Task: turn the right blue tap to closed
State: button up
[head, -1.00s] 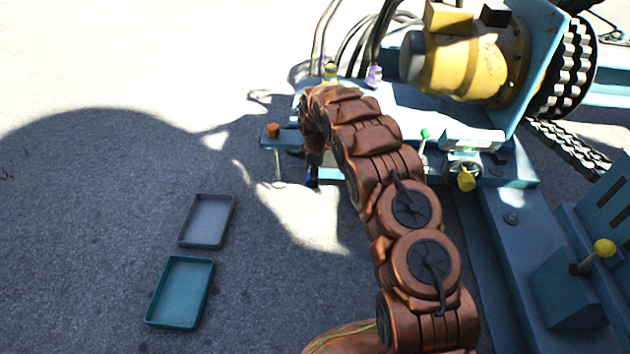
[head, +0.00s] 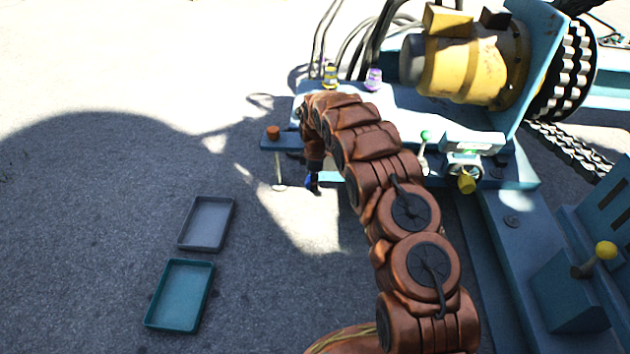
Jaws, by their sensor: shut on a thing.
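The blue tap (head: 312,187) shows only as a small dark blue patch below the end of my arm, at the front edge of the light blue machine frame. My gripper (head: 312,179) is mostly hidden behind my bent wrist. It points down and is shut on the blue tap. The tap's handle angle is hidden, so I cannot tell how far it is turned. No second blue tap can be made out.
An orange-brown knob (head: 273,132) and a thin lever (head: 279,172) are left of my gripper. A green-knobbed lever (head: 425,136) and yellow handle (head: 467,184) are to the right. Two trays, grey (head: 207,223) and teal (head: 180,294), lie on open ground.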

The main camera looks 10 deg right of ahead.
jog(key=shift+s+r+y+p, duration=0.1)
jog(key=shift+y+p, duration=0.2)
jog(key=shift+p, duration=0.15)
jog(key=shift+d+y+p, duration=0.1)
jog(key=shift+y+p, duration=0.4)
jog(key=shift+p, duration=0.1)
jog(key=shift+f+t+y+b, duration=0.35)
jog(key=shift+t+y, duration=0.15)
jog(key=shift+y, duration=0.2)
jog(key=b, duration=0.1)
jog(key=y+b, duration=0.1)
jog(key=shift+f+y+b, duration=0.3)
jog(key=y+b, duration=0.1)
jog(key=b, duration=0.1)
jog(key=shift+d+t+b, duration=0.1)
jog(key=shift+t+b, duration=0.2)
jog(key=shift+t, duration=0.1)
jog(key=shift+b, duration=0.3)
jog(key=shift+r+y+b, duration=0.15)
jog(key=shift+y+b, duration=0.25)
jog(key=shift+b, duration=0.1)
jog(key=o, duration=0.9)
jog(key=shift+c, duration=0.2)
